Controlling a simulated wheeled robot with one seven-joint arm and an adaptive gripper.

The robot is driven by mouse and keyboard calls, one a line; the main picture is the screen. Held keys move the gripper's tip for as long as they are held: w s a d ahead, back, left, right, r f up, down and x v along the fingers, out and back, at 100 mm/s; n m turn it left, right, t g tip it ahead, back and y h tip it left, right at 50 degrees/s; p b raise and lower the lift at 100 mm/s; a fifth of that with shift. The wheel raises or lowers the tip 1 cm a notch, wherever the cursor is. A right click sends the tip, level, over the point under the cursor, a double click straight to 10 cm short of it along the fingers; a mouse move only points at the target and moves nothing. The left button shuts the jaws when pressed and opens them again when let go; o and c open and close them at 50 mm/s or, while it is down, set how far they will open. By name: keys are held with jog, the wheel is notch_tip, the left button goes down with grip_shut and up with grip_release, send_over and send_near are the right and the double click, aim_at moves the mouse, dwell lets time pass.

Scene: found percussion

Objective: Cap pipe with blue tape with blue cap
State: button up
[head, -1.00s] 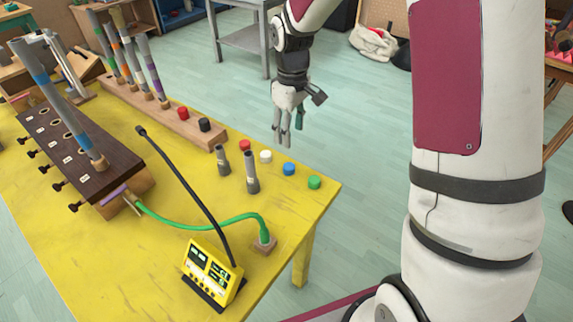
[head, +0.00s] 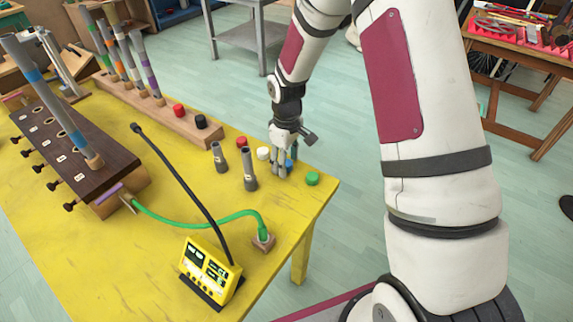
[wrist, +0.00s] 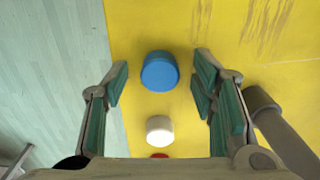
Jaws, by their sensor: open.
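The blue cap (head: 289,165) stands on the yellow table near its right edge. In the wrist view the blue cap (wrist: 160,71) lies between and just ahead of the open fingers, not touching either. My gripper (head: 281,168) is open and empty, low over the cap row; its fingers partly hide the blue cap in the head view.
Beside the blue cap are a white cap (head: 263,153), a red cap (head: 241,141) and a green cap (head: 312,178). Two short grey pipes (head: 249,168) stand close left of my gripper. A black microphone arm (head: 180,188) and green hose (head: 200,222) cross the table's middle.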

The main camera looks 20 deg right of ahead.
jog(key=shift+c, duration=0.6)
jog(key=c, duration=0.7)
jog(key=shift+c, duration=0.2)
